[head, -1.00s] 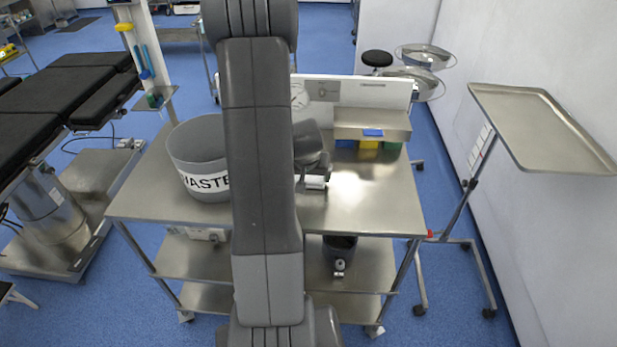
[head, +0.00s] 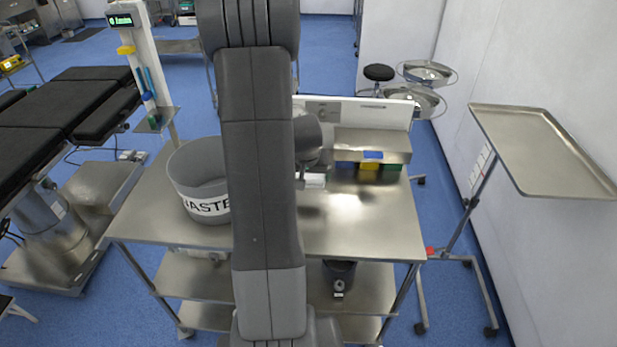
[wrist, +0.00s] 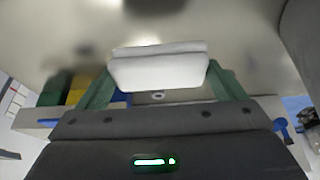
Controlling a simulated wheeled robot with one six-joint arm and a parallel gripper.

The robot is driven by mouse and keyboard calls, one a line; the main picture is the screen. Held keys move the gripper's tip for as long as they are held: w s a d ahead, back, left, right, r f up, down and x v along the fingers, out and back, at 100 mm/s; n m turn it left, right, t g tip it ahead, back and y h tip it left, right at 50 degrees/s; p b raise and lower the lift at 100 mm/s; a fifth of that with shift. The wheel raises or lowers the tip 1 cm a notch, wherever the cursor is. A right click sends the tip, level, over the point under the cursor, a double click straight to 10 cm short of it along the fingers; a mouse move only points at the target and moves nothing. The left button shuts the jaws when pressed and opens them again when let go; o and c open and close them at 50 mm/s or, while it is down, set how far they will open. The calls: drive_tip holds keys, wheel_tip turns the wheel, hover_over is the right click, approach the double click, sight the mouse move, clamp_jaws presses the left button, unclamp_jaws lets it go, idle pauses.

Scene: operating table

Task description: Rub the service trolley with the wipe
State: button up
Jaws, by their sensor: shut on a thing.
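The service trolley (head: 390,225) is a steel table with lower shelves, in the middle of the head view. My gripper (wrist: 160,82) shows two green fingers in the wrist view, shut on a folded white wipe (wrist: 158,68). In the head view the wipe (head: 315,181) is a small white patch over the trolley top, just left of and in front of the raised back shelf. My arm hides the middle of the trolley and most of the gripper there. I cannot tell whether the wipe touches the top.
A grey waste bin (head: 197,172) stands on the trolley's left. The raised shelf (head: 372,144) has blue, yellow and green boxes beneath it. A tray stand (head: 545,150) is at the right, the operating table (head: 75,115) at the left. The trolley's front right top is clear.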

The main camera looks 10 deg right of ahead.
drive_tip(key=shift+r+p, duration=0.5)
drive_tip(key=shift+r, duration=0.65)
